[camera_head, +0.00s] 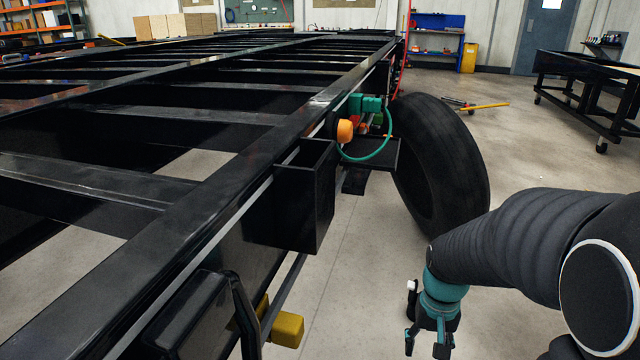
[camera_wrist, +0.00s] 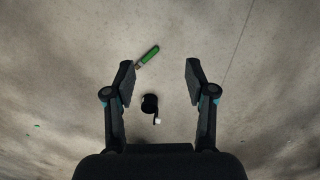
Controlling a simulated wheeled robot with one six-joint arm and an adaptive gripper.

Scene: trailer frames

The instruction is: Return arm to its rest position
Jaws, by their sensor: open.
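My gripper (camera_head: 427,345) hangs at the lower right in the head view, at the end of my dark arm, pointing down over the concrete floor. In the wrist view my gripper (camera_wrist: 160,80) shows two black fingers spread wide apart with nothing between them. Beyond the fingers is bare floor with a green-handled item (camera_wrist: 149,55) near the left fingertip in the picture and a small black item with a white end (camera_wrist: 149,104) below it. Whether these lie on the floor is hard to tell, but they appear apart from the fingers.
The black trailer frame (camera_head: 215,205) fills the left and middle, with a black open box (camera_head: 308,200) on its side. A large tyre (camera_head: 440,165) stands behind my arm. Yellow blocks (camera_head: 288,329) jut out low at the frame. Open floor (camera_head: 535,155) lies to the right, before a black wheeled frame (camera_head: 590,85).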

